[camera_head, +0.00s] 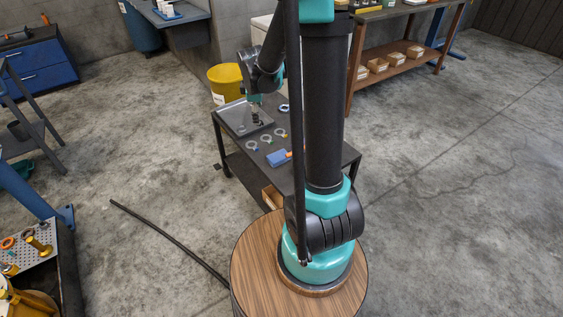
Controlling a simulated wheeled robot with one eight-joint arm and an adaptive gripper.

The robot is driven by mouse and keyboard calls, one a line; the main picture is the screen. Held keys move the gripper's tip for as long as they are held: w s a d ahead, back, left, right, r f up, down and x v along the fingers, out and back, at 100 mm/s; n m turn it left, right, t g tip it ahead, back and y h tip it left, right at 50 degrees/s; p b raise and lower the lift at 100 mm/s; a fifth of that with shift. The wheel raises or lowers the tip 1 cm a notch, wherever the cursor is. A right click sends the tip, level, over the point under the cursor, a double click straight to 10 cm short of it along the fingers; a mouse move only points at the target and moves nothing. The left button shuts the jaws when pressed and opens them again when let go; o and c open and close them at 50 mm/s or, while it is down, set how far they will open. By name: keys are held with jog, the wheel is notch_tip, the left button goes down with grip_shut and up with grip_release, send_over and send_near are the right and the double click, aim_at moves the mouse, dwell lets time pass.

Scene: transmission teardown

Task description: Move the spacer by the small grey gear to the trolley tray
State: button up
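My gripper (256,113) points down over the grey tray (232,125) on the dark trolley (225,148). It is small and dark here. I cannot tell whether its fingers are open or shut, or whether a spacer is between them or below them. Several small rings lie on the trolley top: a ring (252,146), another (266,138) and a third (280,132) in a row beside the tray, and one (284,108) near the far edge. I cannot make out a small grey gear or say which piece is the spacer. My arm hides the trolley's right part.
A blue object (277,158) with orange beside it lies on the trolley. A yellow bucket (226,82) stands behind it. A perforated plate (38,256) with gold and orange parts is at lower left. A dark cable or rod (165,242) lies on the open floor.

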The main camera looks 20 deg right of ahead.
jog(key=s+d+f+m+y, duration=0.1)
jog(key=s+f+m, duration=0.1)
jog(key=s+m, duration=1.2)
jog(key=s, duration=1.2)
jog(key=shift+d+f, duration=0.2)
jog(key=shift+f, duration=0.1)
